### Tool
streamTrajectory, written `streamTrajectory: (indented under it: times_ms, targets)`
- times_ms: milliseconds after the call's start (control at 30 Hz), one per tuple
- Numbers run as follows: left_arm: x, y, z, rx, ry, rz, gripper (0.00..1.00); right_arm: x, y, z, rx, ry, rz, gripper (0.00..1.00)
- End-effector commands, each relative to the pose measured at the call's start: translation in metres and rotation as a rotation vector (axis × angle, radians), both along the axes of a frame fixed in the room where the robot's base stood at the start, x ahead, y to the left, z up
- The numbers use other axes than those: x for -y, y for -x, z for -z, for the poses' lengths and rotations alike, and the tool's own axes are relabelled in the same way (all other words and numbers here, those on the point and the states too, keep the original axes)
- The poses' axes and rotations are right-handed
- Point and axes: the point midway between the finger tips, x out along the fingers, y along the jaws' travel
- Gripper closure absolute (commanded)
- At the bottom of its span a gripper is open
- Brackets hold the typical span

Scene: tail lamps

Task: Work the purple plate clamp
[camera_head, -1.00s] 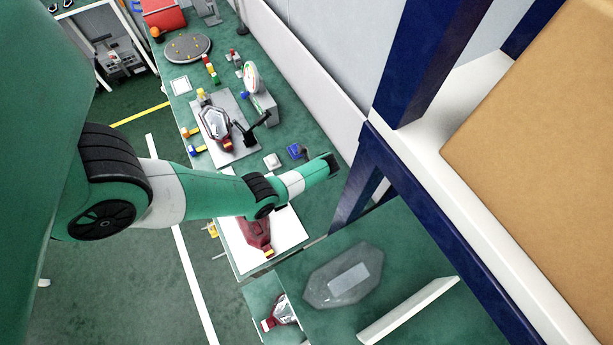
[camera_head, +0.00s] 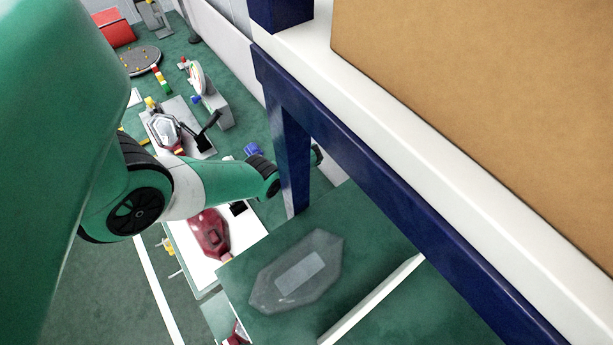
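No plate clamp shows clearly as such. A small blue-purple piece (camera_head: 252,149) stands on the green bench beyond my arm; it is too small to tell whether it is the clamp. My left arm comes in from the left and passes behind a dark blue post. A dark end piece (camera_head: 316,155) shows just right of the post, and the finger opening is hidden. A red lamp (camera_head: 210,238) lies on a white plate (camera_head: 190,251) below my arm. A clear lamp (camera_head: 165,131) sits on a grey fixture (camera_head: 201,143) farther back. My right gripper is out of view.
The dark blue frame (camera_head: 390,195) and a brown panel (camera_head: 490,100) fill the right side. A translucent lamp cover (camera_head: 320,250) lies on a near green surface (camera_head: 375,250) with a white strip (camera_head: 375,300). A grey round disc (camera_head: 140,60) stands far back.

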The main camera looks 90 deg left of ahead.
Motion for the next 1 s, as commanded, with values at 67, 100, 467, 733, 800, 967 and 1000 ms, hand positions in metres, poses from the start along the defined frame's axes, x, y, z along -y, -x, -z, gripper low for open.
streamTrajectory:
  times_ms: [67, 100, 467, 733, 800, 967, 1000]
  targets:
    - [0.0000, 0.0011, 0.0007, -0.003, 0.002, -0.001, 1.00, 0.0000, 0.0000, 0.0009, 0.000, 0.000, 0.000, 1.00]
    - [0.0001, 0.0013, 0.0005, -0.003, 0.003, -0.001, 1.00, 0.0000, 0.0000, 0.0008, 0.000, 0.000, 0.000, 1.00]
    - [0.0004, 0.0013, 0.0009, -0.003, 0.003, -0.001, 0.48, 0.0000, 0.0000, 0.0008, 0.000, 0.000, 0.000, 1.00]
    - [0.0003, 0.0012, 0.0008, -0.002, 0.003, -0.001, 0.38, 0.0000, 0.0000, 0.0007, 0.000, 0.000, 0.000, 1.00]
    - [0.0002, 0.0010, 0.0004, -0.003, 0.002, -0.001, 0.38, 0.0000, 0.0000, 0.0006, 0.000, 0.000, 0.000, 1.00]
    - [-0.0007, -0.0010, -0.0042, -0.001, 0.002, -0.003, 0.38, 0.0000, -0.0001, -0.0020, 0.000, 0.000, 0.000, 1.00]
    - [-0.0010, -0.0021, -0.0065, -0.001, 0.001, -0.004, 0.38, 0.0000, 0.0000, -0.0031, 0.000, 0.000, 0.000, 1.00]
